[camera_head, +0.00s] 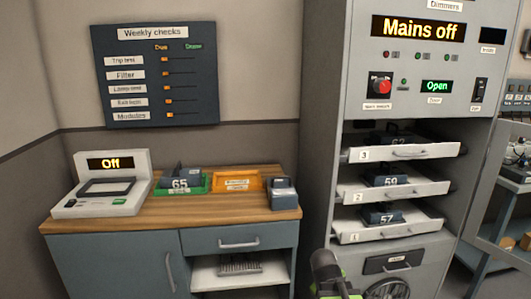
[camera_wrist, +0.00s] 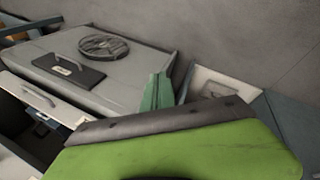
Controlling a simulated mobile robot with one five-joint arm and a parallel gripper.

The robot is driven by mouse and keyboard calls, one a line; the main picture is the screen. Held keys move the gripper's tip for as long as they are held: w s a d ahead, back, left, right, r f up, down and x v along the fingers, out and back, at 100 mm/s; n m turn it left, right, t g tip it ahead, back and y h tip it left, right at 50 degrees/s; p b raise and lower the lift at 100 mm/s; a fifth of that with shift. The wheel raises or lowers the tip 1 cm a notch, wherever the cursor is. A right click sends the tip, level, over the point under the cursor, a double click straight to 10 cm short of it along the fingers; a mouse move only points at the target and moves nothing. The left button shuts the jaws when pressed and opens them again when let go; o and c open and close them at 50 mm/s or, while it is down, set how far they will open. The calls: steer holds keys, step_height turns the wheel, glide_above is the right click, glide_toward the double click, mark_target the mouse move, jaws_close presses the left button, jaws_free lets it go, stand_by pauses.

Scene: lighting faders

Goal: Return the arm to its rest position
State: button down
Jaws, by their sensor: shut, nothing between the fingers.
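My arm shows at the bottom centre of the head view, low in front of the grey cabinet (camera_head: 322,120), with a dark link and a green part. My gripper's fingertips are not clear there. In the wrist view my gripper (camera_wrist: 158,92) shows as a green finger standing up past the dark edge and green body. It looks shut, with nothing held. It is beside the cabinet's lower front, where a round vent (camera_wrist: 110,46) and a dark handled panel (camera_wrist: 68,68) show. I cannot tell whether it touches anything.
Three cabinet trays (camera_head: 405,232) stick out, holding modules numbered 57, 59 and 67 or similar. The display (camera_head: 418,28) reads "Mains off". A wooden-topped bench (camera_head: 150,222) at left bears a tester (camera_head: 100,185) reading "Off", a green tray (camera_head: 205,184) with module 65, and an orange tray (camera_head: 252,174).

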steer(key=s+a+f+m+g+y, duration=0.2)
steer(key=s+a+m+g+y, duration=0.15)
steer(key=s+a+m, duration=0.45)
step_height(320, 180, up, 24)
steer(key=d+n+p, duration=0.1)
steer(key=d+p, duration=0.1)
steer(key=p, duration=2.2)
steer(key=shift+d+r+h, duration=0.15)
steer(key=shift+d+h, duration=0.05)
steer(key=shift+h, duration=0.15)
steer(key=shift+s, duration=0.1)
steer(key=shift+s, duration=0.1)
